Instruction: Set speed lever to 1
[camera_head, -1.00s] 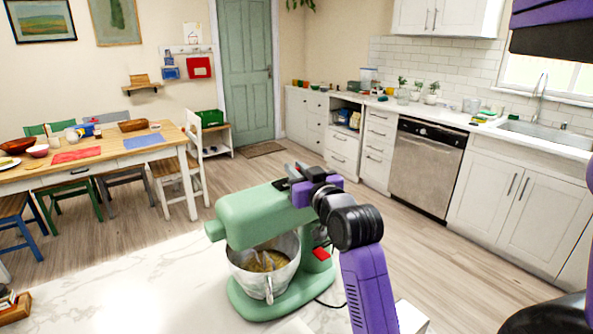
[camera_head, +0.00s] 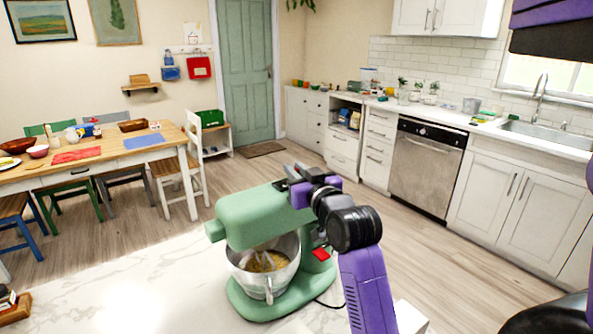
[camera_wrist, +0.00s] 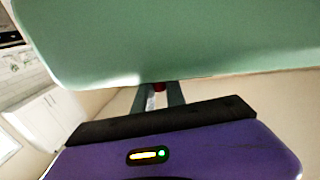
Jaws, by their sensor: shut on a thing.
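A green stand mixer (camera_head: 262,216) stands on the white marbled counter, with a metal bowl (camera_head: 283,276) of yellowish-brown mix under its head. My gripper (camera_head: 293,178) is at the far side of the mixer head, near its back end. In the wrist view the mixer head (camera_wrist: 190,40) fills the top, and my gripper's two fingers (camera_wrist: 159,97) reach up to its lower edge. They are shut on a small red-tipped part, which appears to be the speed lever (camera_wrist: 159,87). Most of the lever is hidden, and its setting cannot be read.
A red switch (camera_head: 321,254) shows on the mixer's base, and a dark cord runs from the base over the counter (camera_head: 110,290). A small wooden box lies at the counter's left edge. The dining table (camera_head: 100,160) and kitchen cabinets (camera_head: 500,200) stand well apart.

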